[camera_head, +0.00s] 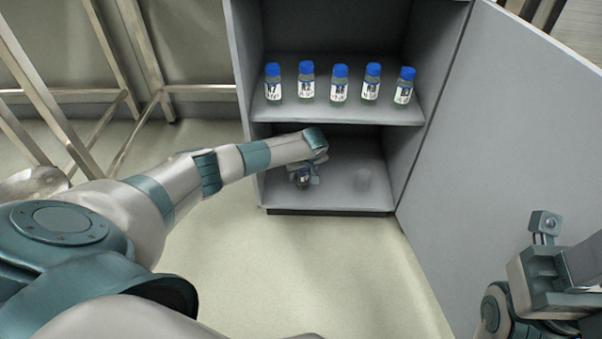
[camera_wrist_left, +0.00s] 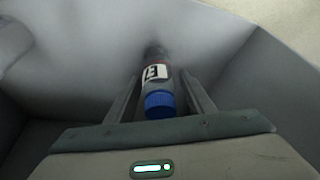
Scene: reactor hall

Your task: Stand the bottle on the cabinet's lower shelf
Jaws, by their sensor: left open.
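The bottle (camera_wrist_left: 156,76) has a blue cap and a white label. In the left wrist view its cap end is nearest me, between the two fingers of my open left gripper (camera_wrist_left: 158,100). In the head view my left gripper (camera_head: 303,174) reaches into the cabinet over the front left of the lower shelf (camera_head: 340,196), and the bottle (camera_head: 303,181) shows small and partly hidden below it. The bottle looks upright, but its contact with the shelf is hard to see. My right gripper (camera_head: 545,228) is at the right, outside the cabinet; its jaw gap is unclear.
Several blue-capped bottles (camera_head: 339,84) stand in a row on the upper shelf (camera_head: 335,116). The open cabinet door (camera_head: 500,130) stands at the right, near my right arm. A faint pale shape (camera_head: 364,180) shows on the lower shelf. A metal frame (camera_head: 108,55) stands at the left.

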